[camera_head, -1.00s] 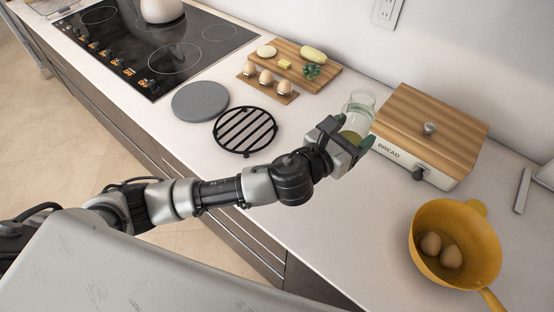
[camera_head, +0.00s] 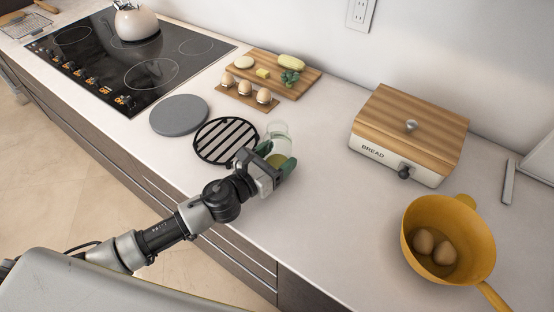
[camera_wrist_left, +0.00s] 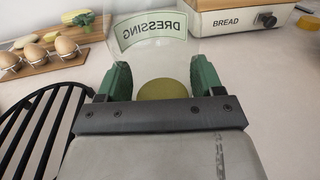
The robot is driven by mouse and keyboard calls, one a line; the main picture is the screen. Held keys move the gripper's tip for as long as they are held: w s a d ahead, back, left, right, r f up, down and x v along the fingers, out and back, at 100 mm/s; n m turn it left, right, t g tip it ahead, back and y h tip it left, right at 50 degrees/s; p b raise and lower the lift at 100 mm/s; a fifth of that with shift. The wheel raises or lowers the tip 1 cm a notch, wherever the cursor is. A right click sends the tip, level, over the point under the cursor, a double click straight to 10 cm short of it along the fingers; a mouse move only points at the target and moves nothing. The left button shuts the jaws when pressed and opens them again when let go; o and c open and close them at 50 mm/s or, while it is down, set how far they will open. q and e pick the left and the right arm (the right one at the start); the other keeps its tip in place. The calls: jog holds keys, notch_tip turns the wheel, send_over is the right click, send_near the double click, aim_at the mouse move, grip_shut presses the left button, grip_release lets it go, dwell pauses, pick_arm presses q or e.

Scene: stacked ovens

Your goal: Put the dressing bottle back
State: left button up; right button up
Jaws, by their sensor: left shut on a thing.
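The dressing bottle (camera_head: 277,146) is clear glass with a greenish-yellow content low inside. My left gripper (camera_head: 276,168) is shut on it, beside the black trivet on the counter. In the left wrist view the bottle (camera_wrist_left: 150,35) shows its DRESSING label, standing between the two green fingers of the gripper (camera_wrist_left: 160,82). Its base is hidden, so I cannot tell whether it touches the counter. My right gripper is not in view.
A black slatted trivet (camera_head: 226,140) and grey round plate (camera_head: 179,115) lie left of the bottle. An egg holder (camera_head: 247,96) and cutting board (camera_head: 271,76) are behind. A bread box (camera_head: 408,133) and yellow pan with eggs (camera_head: 450,218) stand right. Counter between bottle and bread box is clear.

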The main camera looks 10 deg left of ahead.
pick_arm(q)
jog(key=shift+f, duration=0.15)
jog(key=shift+f, duration=0.2)
jog(key=o, duration=0.8)
jog(key=shift+o, duration=1.3)
